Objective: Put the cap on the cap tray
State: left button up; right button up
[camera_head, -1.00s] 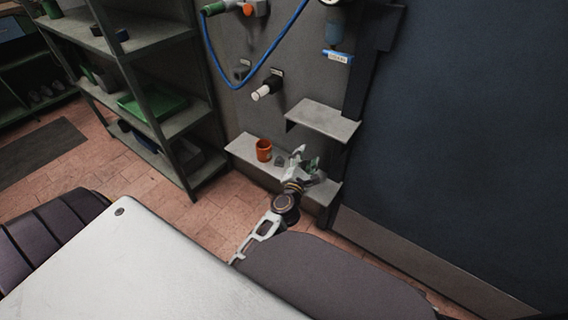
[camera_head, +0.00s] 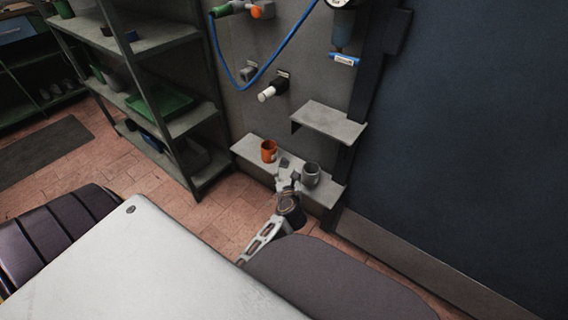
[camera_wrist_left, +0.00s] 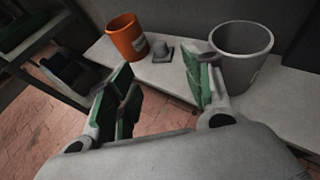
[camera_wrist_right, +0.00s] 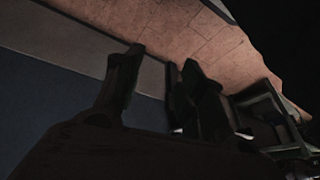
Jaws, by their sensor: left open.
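A small grey piece with a raised knob, which may be the cap (camera_wrist_left: 162,50), sits on the low grey ledge (camera_wrist_left: 176,76); it shows small in the head view (camera_head: 284,162). It stands between an orange cup (camera_wrist_left: 127,40) and a larger grey cup (camera_wrist_left: 240,58). My left gripper (camera_wrist_left: 158,66) is open and empty, its green-padded fingers spread in front of the small piece and apart from it. In the head view my left gripper (camera_head: 287,182) is at the ledge's front edge. I cannot tell which thing is the cap tray. My right gripper (camera_wrist_right: 155,75) is dark, its fingers apart with nothing between.
An upper ledge (camera_head: 329,122) juts out above the grey cup. A metal rack with a green tray (camera_head: 160,101) stands at left. A blue hose (camera_head: 262,75) and a black fitting with a white end (camera_head: 267,95) are on the wall panel. A white surface (camera_head: 140,265) fills the near left.

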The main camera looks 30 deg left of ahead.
pick_arm(q)
jog(key=b, duration=0.2)
send_near(284, 162)
jog(key=shift+r+x, duration=0.15)
jog(key=shift+x, duration=0.6)
jog(key=shift+r+x, duration=0.15)
jog(key=shift+x, duration=0.55)
jog(key=shift+w+a+f+b, duration=0.1)
jog(key=shift+w+a+b, duration=0.15)
jog(key=shift+w, duration=0.25)
pick_arm(e)
notch_tip(284, 162, down, 6)
jog(key=a+t, duration=0.1)
jog(key=shift+w+a+y, duration=0.3)
jog(key=shift+a+y, duration=0.05)
jog(key=shift+y, duration=0.05)
jog(key=shift+w+r, duration=0.1)
jog(key=shift+r, duration=0.1)
pick_arm(q)
jog(key=shift+w+f, duration=0.1)
jog(key=shift+w, duration=0.05)
pick_arm(e)
jog(key=shift+f, duration=0.1)
